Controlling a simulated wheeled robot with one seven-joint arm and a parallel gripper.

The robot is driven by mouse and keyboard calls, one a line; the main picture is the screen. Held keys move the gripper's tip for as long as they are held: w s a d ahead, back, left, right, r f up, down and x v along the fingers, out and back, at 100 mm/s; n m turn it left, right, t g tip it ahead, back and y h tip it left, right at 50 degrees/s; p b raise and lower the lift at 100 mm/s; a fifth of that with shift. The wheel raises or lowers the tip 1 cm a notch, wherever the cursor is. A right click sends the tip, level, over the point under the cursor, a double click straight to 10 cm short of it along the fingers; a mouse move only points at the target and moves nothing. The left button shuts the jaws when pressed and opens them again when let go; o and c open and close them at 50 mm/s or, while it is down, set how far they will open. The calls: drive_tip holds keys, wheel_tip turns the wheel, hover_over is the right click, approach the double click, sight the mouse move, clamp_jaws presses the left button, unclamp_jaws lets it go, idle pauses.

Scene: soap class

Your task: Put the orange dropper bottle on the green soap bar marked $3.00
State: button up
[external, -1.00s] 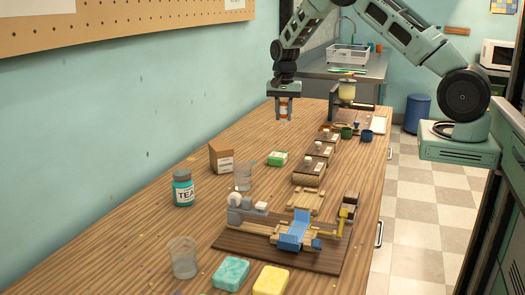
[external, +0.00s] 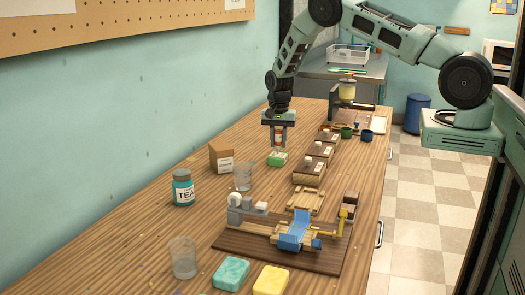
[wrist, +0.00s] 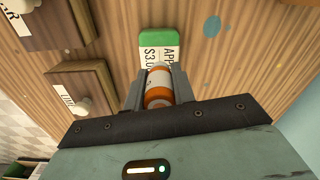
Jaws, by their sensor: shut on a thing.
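The orange dropper bottle (wrist: 158,88), with a white label, is held between the two fingers of my gripper (wrist: 160,92). In the external view the bottle (external: 278,140) hangs upright below my gripper (external: 278,146). The green soap bar (external: 277,159) lies on the table right under the bottle; I cannot tell whether they touch. In the wrist view the green soap bar (wrist: 160,40) shows a white label reading "$3.0" and "APP", partly covered by the bottle and fingers.
Wooden boxes with knobs (external: 308,172) stand close to the right of the soap. A clear glass (external: 243,176), a cardboard box (external: 221,157) and a TEA jar (external: 183,188) stand to the left. A wooden cutting rig (external: 290,236) and teal and yellow soaps (external: 270,282) are nearer.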

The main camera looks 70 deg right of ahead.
drive_tip(key=shift+f, duration=0.2)
drive_tip(key=o, duration=1)
drive_tip(key=shift+c, duration=0.2)
